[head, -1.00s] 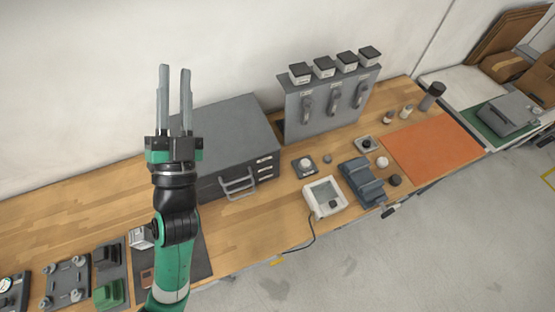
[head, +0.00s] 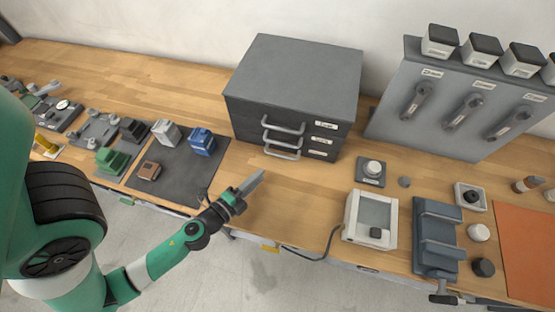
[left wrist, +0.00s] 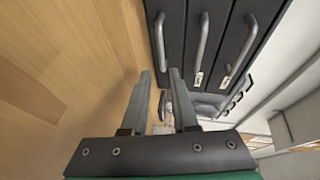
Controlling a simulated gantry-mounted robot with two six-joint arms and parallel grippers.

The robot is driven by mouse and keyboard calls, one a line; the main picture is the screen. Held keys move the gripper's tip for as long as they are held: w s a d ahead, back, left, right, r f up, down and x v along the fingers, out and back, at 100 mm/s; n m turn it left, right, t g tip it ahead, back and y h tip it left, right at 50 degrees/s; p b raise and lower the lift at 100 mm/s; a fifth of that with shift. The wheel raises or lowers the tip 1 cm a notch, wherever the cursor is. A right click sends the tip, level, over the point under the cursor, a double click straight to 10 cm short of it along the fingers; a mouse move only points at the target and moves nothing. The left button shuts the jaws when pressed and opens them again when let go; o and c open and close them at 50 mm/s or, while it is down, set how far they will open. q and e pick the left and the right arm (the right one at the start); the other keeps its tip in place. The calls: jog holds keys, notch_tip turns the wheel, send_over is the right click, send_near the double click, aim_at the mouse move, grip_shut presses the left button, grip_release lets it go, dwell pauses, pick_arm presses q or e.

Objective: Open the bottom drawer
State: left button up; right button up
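The dark grey drawer cabinet (head: 293,75) stands at the back of the wooden bench, with three stacked drawers that look shut. The bottom drawer's handle (head: 282,155) is the lowest silver bar; in the left wrist view it is the leftmost bar (left wrist: 161,42), nearest the wood. My left gripper (head: 255,181) is low over the bench, in front of and below the handles, pointing toward the cabinet. In the left wrist view its two fingers (left wrist: 160,72) are apart with nothing between them, short of the handle. My right gripper is not in view.
A dark mat (head: 180,172) with a blue block (head: 202,141) lies left of the cabinet. A white framed device (head: 371,217) with a cable is to the right. A grey panel with levers (head: 440,100) stands at the back right. The bench before the drawers is clear.

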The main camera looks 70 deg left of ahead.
aim_at(277, 165)
pick_arm(q)
jog(key=p+x, duration=0.1)
jog(key=x, duration=0.9)
jog(key=shift+w, duration=0.1)
grip_shut()
dwell(0.9)
